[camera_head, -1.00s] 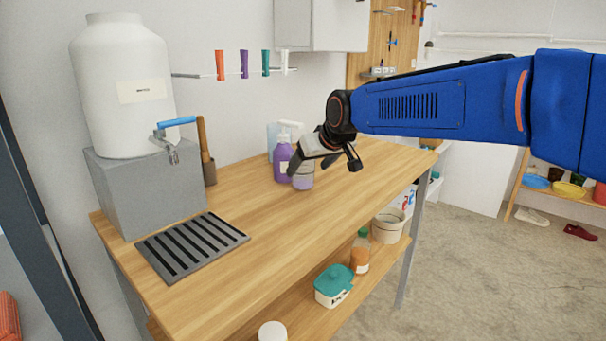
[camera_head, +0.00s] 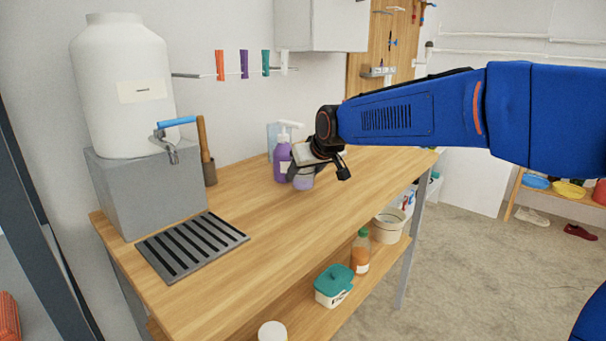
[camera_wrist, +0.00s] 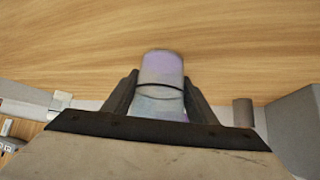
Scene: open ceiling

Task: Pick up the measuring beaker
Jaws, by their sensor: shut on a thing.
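The measuring beaker (camera_head: 303,182) is a small, clear cylinder with a purplish tint, over the wooden table (camera_head: 270,235) and just right of the purple pump bottle (camera_head: 281,162). My gripper (camera_head: 304,168) comes at it from above and is shut on it. In the wrist view, the beaker (camera_wrist: 162,72) is between the two dark fingers of my gripper (camera_wrist: 160,98), with its end sticking out past them. Whether its base touches the table cannot be told. Part of the beaker is hidden behind the fingers.
A white water jug (camera_head: 122,90) stands on a grey block (camera_head: 150,195) at the left, with a slotted drip tray (camera_head: 193,247) in front. The pump bottle is close beside my gripper. The middle and front of the tabletop are clear.

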